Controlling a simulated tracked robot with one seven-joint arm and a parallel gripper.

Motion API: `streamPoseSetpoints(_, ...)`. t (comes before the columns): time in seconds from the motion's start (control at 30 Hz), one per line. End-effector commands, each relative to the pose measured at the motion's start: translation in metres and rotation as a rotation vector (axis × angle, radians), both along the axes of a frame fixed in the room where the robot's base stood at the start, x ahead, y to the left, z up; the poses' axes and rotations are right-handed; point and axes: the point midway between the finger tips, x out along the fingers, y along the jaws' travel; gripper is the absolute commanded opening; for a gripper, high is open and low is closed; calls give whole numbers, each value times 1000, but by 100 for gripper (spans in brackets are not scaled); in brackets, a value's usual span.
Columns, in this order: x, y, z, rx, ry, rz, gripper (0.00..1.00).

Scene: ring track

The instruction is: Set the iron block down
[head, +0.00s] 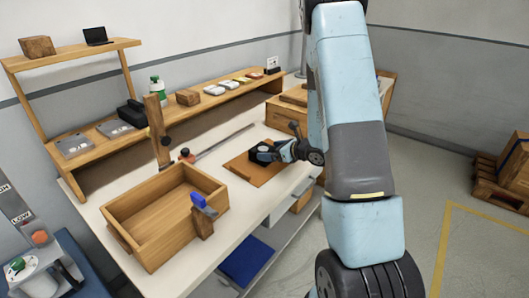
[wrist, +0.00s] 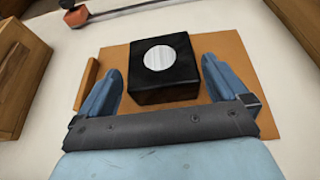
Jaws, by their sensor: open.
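The iron block is black with a pale round disc on top. In the wrist view the iron block (wrist: 153,92) rests upright on a flat brown board (wrist: 121,61). In the head view the block (head: 259,154) shows as a small dark shape on the board (head: 262,175) at the bench's right part. My gripper (wrist: 162,68) is open, with one blue finger on each side of the block and gaps between fingers and block. In the head view my gripper (head: 272,152) partly hides the block.
An open wooden box (head: 130,239) stands on the bench to the left, with a blue-handled tool (head: 203,207) by its right side. A wooden post (head: 157,130) stands behind it. A raised shelf (head: 85,154) along the back carries several items.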

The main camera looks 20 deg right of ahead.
Motion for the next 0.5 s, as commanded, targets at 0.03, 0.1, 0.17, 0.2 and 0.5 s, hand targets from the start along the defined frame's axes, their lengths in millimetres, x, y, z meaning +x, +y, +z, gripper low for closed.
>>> streamPoseSetpoints(0.03, -8, -7, 4, 0, 0, -4, 100)
streamPoseSetpoints(0.1, -18, -15, 10, 0, 0, -4, 100)
streamPoseSetpoints(0.17, -27, -21, 14, -1, 0, -4, 100)
streamPoseSetpoints(0.2, -33, -25, 17, -1, 1, -3, 100)
streamPoseSetpoints(0.5, -60, -43, 31, -1, 1, -1, 100)
